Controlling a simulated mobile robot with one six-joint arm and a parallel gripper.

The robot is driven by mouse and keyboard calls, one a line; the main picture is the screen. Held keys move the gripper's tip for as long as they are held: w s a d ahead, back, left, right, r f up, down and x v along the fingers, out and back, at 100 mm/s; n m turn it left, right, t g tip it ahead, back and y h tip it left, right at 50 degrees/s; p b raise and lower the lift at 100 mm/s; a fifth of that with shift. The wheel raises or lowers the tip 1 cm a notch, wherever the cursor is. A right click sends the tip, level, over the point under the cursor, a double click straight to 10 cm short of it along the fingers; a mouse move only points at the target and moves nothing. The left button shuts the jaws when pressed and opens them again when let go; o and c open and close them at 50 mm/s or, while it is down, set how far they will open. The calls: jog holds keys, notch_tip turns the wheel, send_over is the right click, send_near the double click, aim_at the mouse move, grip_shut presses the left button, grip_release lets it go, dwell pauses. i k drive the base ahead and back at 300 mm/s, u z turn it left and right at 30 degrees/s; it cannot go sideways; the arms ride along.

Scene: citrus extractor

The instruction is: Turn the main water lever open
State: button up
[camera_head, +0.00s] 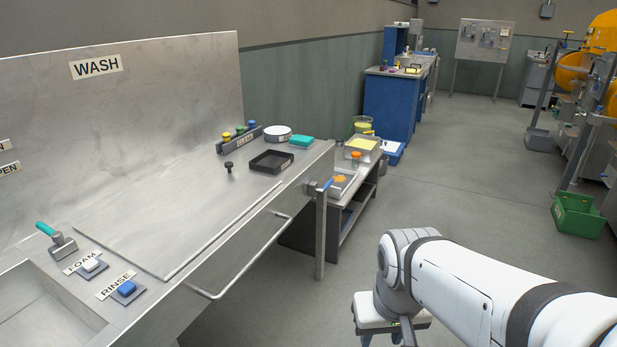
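No lever in view carries a readable main water label. A small blue handle (325,185) shows at the right end of the steel wash counter (200,265), above an upright metal post; I cannot tell if it is the main water lever.
A teal-handled tool (56,241), a white FOAM button (93,265) and a blue RINSE button (127,289) are at the counter's left. A black tray (271,162) is farther back. A low side table (349,207) stands beyond. The floor right of the counter is open.

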aim_at(321, 191)
jog(key=u, duration=1.3)
jog(key=k, duration=0.1)
jog(key=z, duration=1.75)
jog(key=i, duration=1)
jog(key=u, duration=0.05)
